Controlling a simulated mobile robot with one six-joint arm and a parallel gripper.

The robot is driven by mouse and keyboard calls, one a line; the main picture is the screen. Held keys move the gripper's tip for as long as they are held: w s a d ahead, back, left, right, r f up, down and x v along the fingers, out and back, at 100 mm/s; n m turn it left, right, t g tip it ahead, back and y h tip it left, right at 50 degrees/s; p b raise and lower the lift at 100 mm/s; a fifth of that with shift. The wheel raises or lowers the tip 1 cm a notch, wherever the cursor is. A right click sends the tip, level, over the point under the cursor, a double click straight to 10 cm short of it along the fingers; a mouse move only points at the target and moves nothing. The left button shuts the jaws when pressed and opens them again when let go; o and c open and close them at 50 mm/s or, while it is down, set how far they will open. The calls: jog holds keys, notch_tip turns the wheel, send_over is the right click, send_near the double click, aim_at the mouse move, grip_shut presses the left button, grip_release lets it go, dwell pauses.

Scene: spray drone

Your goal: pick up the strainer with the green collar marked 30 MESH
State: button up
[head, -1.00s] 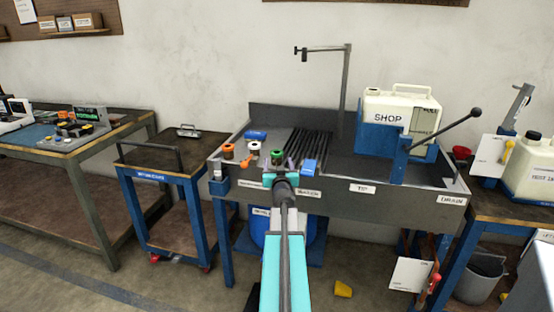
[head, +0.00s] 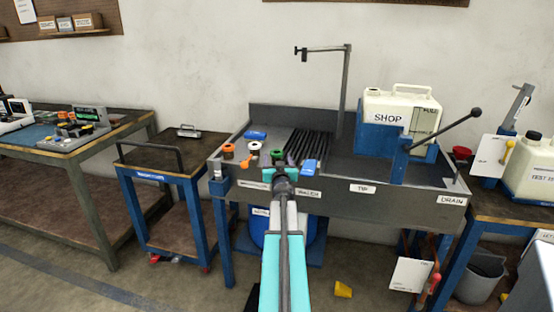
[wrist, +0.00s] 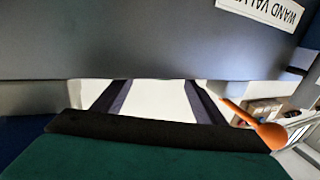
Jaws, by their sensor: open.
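The green-collared strainer (head: 278,154) stands at the front left of the grey sink bench in the head view, at the right end of a short row. Its 30 MESH marking is too small to read. My gripper (head: 279,164) is open, right at this strainer in the picture, and covers its lower part. I cannot tell whether they touch. A dark grey panel with an upside-down WAND VALVE label fills the top, and a dark green part fills the bottom.
An orange-topped strainer (head: 228,151) and a white-topped one (head: 254,147) stand to the left. Blue pieces (head: 309,167) lie nearby, beside dark ribs (head: 312,144). A SHOP jug (head: 400,115) stands right, beside a lever. An orange handle (wrist: 268,132) shows in the wrist view.

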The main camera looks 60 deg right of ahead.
aim_at(277, 155)
jog(key=shift+x, duration=1.85)
jog(key=shift+c, duration=0.2)
jog(key=c, duration=1.1)
